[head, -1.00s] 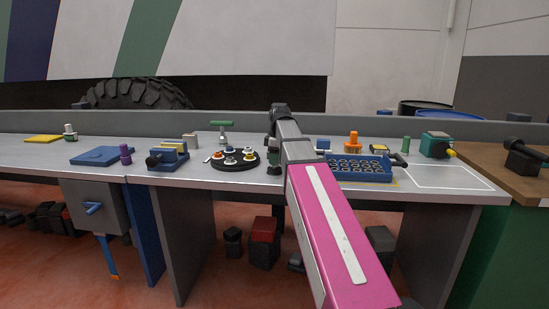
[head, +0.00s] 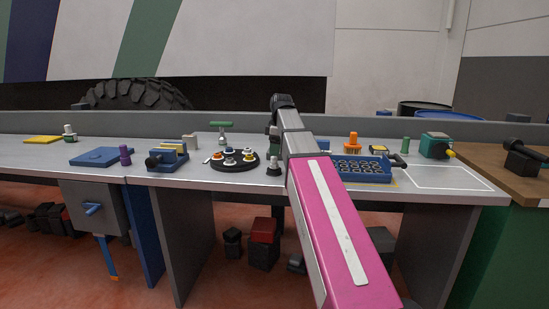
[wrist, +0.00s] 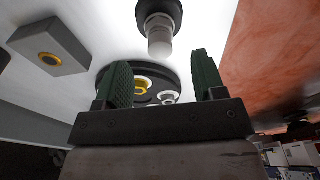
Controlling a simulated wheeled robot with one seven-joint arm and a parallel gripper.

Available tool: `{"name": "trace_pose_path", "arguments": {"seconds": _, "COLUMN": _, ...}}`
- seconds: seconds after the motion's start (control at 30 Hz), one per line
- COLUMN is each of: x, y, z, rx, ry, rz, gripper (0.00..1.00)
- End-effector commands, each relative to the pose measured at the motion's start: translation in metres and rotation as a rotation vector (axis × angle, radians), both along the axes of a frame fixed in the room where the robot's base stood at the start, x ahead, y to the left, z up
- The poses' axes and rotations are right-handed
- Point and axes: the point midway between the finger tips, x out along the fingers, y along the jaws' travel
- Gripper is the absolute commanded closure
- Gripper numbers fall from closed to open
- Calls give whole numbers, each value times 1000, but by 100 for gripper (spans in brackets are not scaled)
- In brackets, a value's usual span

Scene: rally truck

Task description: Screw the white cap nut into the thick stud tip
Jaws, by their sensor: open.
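My gripper (wrist: 161,70) is open, its two green fingers wide apart with nothing between them. A stud (wrist: 160,28) with a pale, thick round tip and a dark base shows beyond the fingertips in the wrist view, apart from them. In the head view this stud (head: 273,161) stands on the bench just right of a round black tray (head: 235,168). The tray holds several nuts with white and coloured parts; I cannot tell for sure which is the white cap nut. My gripper is mostly hidden behind my arm in the head view.
A grey block with a yellow ring (wrist: 49,49) is at the left in the wrist view. A blue vise (head: 167,157) stands left of the tray, with a green T-handle (head: 221,125) behind it. A blue perforated crate (head: 361,170) is to the right. Bare bench lies in front.

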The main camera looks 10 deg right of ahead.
Motion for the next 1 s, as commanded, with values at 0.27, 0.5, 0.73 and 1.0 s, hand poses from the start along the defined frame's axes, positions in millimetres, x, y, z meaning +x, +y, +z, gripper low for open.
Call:
{"name": "trace_pose_path", "arguments": {"seconds": 0.27, "x": -1, "y": -5, "z": 43, "rx": 0, "ry": -2, "rz": 0, "gripper": 37}}
{"name": "trace_pose_path", "arguments": {"seconds": 0.5, "x": -2, "y": -6, "z": 55, "rx": 0, "ry": 0, "rz": 0, "gripper": 37}}
{"name": "trace_pose_path", "arguments": {"seconds": 0.73, "x": -2, "y": -6, "z": 56, "rx": 0, "ry": 1, "rz": 0, "gripper": 37}}
{"name": "trace_pose_path", "arguments": {"seconds": 1.0, "x": -2, "y": -6, "z": 56, "rx": 0, "ry": 0, "rz": 0, "gripper": 37}}
